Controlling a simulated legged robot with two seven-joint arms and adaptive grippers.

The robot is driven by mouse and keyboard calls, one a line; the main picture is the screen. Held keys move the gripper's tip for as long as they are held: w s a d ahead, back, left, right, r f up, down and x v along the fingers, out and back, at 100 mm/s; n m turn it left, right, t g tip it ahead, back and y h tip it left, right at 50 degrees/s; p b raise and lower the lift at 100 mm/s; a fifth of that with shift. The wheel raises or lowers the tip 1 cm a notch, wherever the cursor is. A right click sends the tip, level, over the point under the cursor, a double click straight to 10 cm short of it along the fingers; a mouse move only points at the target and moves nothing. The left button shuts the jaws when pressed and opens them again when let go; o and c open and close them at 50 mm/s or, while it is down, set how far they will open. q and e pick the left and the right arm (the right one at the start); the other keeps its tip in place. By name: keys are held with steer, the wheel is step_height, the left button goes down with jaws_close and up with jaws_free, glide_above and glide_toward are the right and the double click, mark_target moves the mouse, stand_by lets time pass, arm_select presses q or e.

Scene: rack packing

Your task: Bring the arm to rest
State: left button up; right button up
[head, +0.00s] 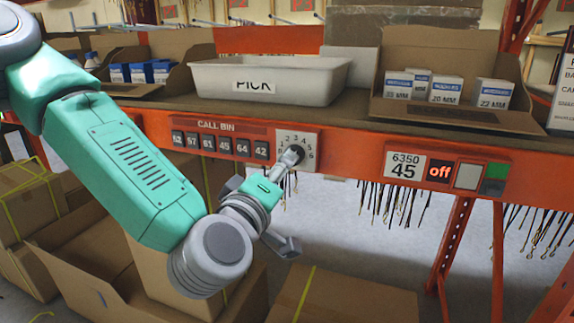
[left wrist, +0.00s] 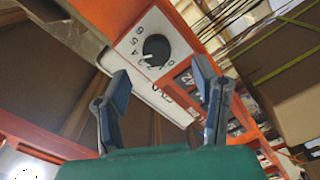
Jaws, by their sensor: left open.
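My left gripper (head: 262,214) is at the front of the orange shelf beam, below and close to a white dial plate (head: 311,140) with numbers. Its two fingers are spread apart with nothing between them. In the left wrist view the open fingers (left wrist: 161,78) point toward the dial plate, and its round black knob (left wrist: 156,48) with a white mark shows beyond them. The fingers look apart from the knob. My right gripper is in neither view.
The orange beam (head: 350,150) carries call bin number tiles (head: 209,143) and a display reading off (head: 440,172). Above stand a white PICK tray (head: 270,80) and a cardboard bin (head: 450,50) with small boxes. Open cartons (head: 90,240) lie below my arm. Dark ties hang under the beam.

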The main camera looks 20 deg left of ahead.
arm_select(q)
steer(key=shift+s, duration=0.5)
steer(key=s+f+m+g+h+b, duration=0.1)
steer(key=s+f+m+g+b, duration=0.3)
steer(key=f, duration=1.3)
steer(key=s+f+m+g+h+b, duration=0.15)
steer(key=s+f+m+g, duration=0.45)
steer(key=f, duration=1.1)
steer(key=s+a+f+m+g+y+b, duration=0.1)
steer(key=s+a+f+g+b, duration=0.2)
steer(key=s+f, duration=0.6)
steer(key=s+a+f+m+g+y+b, duration=0.1)
steer(key=s+a+f+g, duration=0.3)
steer(key=s+a+f, duration=0.4)
steer(key=s+f+y+b, duration=0.1)
steer(key=s, duration=0.1)
steer(key=shift+s+f+b, duration=0.3)
steer(key=shift+f+b, duration=0.05)
steer(key=shift+b, duration=0.05)
steer(key=shift+w+a, duration=0.1)
steer(key=shift+w, duration=0.05)
